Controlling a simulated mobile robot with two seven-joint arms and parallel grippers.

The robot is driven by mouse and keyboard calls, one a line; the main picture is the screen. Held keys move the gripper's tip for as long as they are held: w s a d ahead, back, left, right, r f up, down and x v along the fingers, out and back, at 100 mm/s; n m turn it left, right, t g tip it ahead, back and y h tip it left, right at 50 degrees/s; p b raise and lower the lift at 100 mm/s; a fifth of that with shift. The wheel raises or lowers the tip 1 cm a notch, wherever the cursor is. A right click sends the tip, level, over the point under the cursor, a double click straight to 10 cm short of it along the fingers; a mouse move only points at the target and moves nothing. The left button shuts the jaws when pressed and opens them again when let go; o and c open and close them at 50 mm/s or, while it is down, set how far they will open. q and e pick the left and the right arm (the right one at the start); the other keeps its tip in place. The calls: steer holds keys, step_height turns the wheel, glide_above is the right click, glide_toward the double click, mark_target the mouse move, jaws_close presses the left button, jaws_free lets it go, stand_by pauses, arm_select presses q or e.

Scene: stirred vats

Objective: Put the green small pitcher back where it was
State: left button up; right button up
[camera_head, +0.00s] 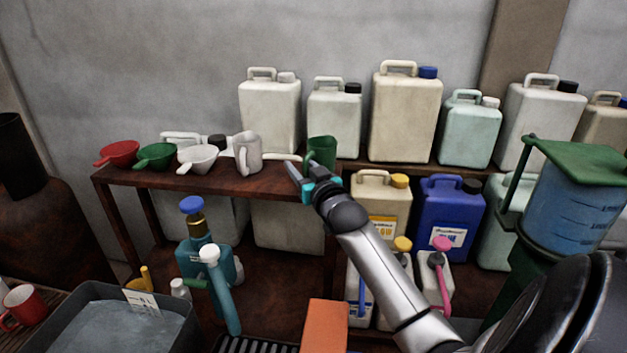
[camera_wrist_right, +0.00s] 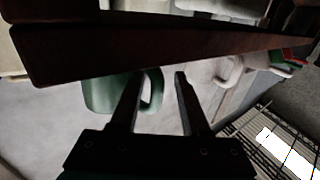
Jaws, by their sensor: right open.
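The green small pitcher (camera_head: 322,152) stands upright at the right end of the left shelf board (camera_head: 200,178), behind my right gripper (camera_head: 297,178). The gripper partly hides the pitcher's lower part. In the right wrist view the pitcher (camera_wrist_right: 98,94) shows with its handle (camera_wrist_right: 153,92) between the two fingers of the right gripper (camera_wrist_right: 158,74) in the picture. The fingers are apart, with a gap beside the handle. I cannot tell whether a finger touches the pitcher. My left gripper is not in view.
Pale canisters (camera_head: 270,112) line the wall. A blue canister (camera_head: 447,215) stands below right. A blue tank with a green lid (camera_head: 570,190) is at right.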

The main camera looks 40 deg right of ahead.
steer(key=v, duration=1.1)
stand_by(0.4)
